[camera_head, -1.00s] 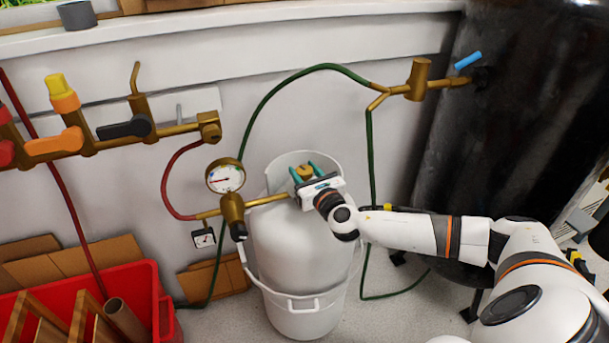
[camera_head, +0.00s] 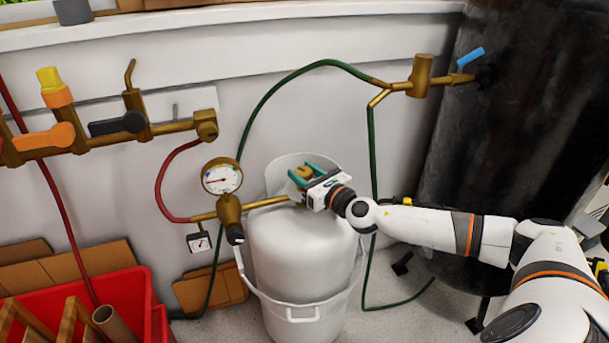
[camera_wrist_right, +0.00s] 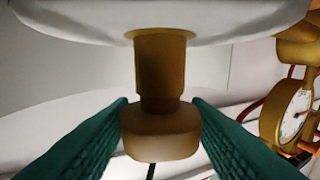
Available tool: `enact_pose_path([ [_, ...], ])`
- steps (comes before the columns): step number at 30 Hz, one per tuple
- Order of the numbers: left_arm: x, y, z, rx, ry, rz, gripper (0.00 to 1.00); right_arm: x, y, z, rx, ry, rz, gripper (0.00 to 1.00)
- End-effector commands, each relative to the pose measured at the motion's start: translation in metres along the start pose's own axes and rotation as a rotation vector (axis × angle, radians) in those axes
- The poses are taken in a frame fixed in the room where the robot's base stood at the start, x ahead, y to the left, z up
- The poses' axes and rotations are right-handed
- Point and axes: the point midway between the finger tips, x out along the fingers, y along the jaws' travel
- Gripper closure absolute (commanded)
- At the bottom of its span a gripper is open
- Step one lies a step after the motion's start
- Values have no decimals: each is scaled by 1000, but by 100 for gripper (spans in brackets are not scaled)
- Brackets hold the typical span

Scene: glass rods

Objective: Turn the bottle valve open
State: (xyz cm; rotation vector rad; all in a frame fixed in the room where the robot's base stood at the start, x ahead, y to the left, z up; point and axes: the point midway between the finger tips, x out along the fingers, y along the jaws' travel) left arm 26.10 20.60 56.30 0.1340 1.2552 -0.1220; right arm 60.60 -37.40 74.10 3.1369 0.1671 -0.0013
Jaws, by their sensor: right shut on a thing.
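The white gas bottle (camera_head: 300,262) stands upright on the floor by the wall. Its brass valve (camera_head: 304,172) sits at the top, inside the raised collar. My right gripper (camera_head: 306,173) is shut on the valve's knob, with its teal fingers on either side. In the right wrist view, the brass knob (camera_wrist_right: 160,133) on its stem lies between the two teal fingers (camera_wrist_right: 160,110). The stem joins the white bottle top (camera_wrist_right: 160,18). The exact finger contact is hard to see. My left gripper is not in view.
A pressure gauge (camera_head: 222,178) and regulator (camera_head: 229,208) stand left of the bottle. A green hose (camera_head: 258,105) arches behind it. Brass wall pipes (camera_head: 165,130) run at the left, above a red crate (camera_head: 135,290). A dark tank (camera_head: 455,160) stands at the right.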

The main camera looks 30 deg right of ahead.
Motion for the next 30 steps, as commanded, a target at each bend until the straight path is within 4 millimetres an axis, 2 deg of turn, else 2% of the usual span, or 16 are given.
enact_pose_path([
  [7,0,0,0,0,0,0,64,0,0,0,0,0,0,80],
  [8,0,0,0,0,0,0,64,0,0,0,0,0,0,56],
  [12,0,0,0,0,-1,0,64,0,0,0,0,0,0,35],
  [23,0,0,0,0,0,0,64,-5,0,0,0,-1,1,35],
  [26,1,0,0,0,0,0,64,-18,1,1,-4,-3,1,35],
  [30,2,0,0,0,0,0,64,-44,0,2,-5,-6,-1,35],
])
